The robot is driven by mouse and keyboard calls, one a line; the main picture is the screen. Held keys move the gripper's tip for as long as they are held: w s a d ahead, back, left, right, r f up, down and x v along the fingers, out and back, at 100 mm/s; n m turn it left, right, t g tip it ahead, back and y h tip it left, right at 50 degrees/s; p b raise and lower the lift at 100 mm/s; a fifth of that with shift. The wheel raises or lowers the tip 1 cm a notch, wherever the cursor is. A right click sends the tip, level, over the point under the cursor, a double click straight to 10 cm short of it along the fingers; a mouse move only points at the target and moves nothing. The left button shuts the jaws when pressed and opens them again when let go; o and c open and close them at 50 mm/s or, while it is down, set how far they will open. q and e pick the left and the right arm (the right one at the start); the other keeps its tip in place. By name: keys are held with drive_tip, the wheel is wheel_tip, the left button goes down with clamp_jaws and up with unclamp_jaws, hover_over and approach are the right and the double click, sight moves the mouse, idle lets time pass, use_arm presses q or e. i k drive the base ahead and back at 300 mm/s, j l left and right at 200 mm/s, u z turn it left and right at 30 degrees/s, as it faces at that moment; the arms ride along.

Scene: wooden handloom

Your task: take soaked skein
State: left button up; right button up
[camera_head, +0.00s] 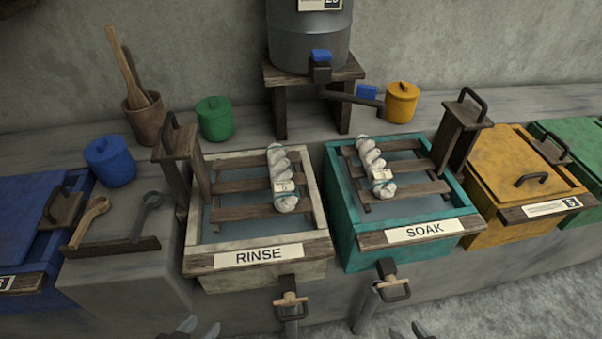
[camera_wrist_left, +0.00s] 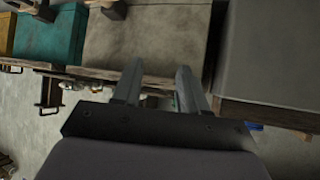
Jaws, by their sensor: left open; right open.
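A white twisted skein (camera_head: 374,165) with a small tag lies on the wooden rack of the teal SOAK tub (camera_head: 345,225). A second white, tagged skein (camera_head: 281,180) lies on the rack of the pale RINSE tub (camera_head: 205,247). My left gripper (camera_head: 193,330) is at the bottom edge of the head view, below the RINSE tub, open and empty. Its two fingers (camera_wrist_left: 158,86) stand apart in the left wrist view, with no skein between them. My right gripper (camera_head: 409,331) is at the bottom edge below the SOAK tub, open and empty. Both grippers are apart from the skeins.
Wooden posts with dark handles (camera_head: 464,120) rise beside the tubs. Taps (camera_head: 290,300) stick out at the front. A yellow lidded tub (camera_head: 510,175) stands right of SOAK. A wooden tool holder (camera_head: 110,247) is left of RINSE. A grey barrel (camera_head: 310,40) stands behind on a stand.

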sight(284, 201)
drive_tip(key=l, duration=0.65)
drive_tip(key=i+l+z, duration=0.1)
drive_tip(key=l, duration=0.55)
